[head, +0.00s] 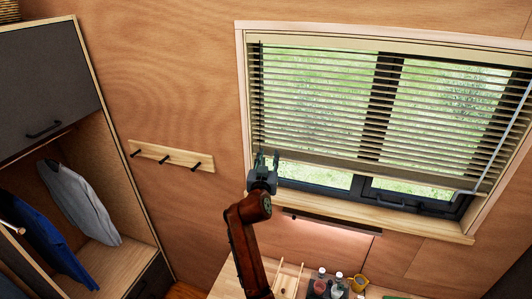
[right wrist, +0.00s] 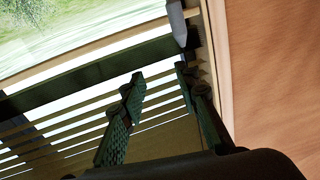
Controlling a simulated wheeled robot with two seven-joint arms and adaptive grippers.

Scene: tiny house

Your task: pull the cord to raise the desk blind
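The desk blind (head: 320,95) hangs lowered over most of the window, its bottom rail (head: 370,170) above a strip of bare glass. A thin dark cord (head: 262,85) hangs along the blind's left side. My right gripper (head: 266,160) is upright in front of the blind's lower left corner, fingers apart. In the right wrist view its two fingers (right wrist: 158,75) are open with nothing gripped. A pale grey cord end (right wrist: 177,22) shows just beyond the right-hand fingertip; I cannot tell whether they touch. My left gripper is not in view.
A grey rod (head: 505,135) hangs at the blind's right side. A peg rail (head: 172,156) is on the wall at left, beside an open wardrobe (head: 135,255) with clothes.

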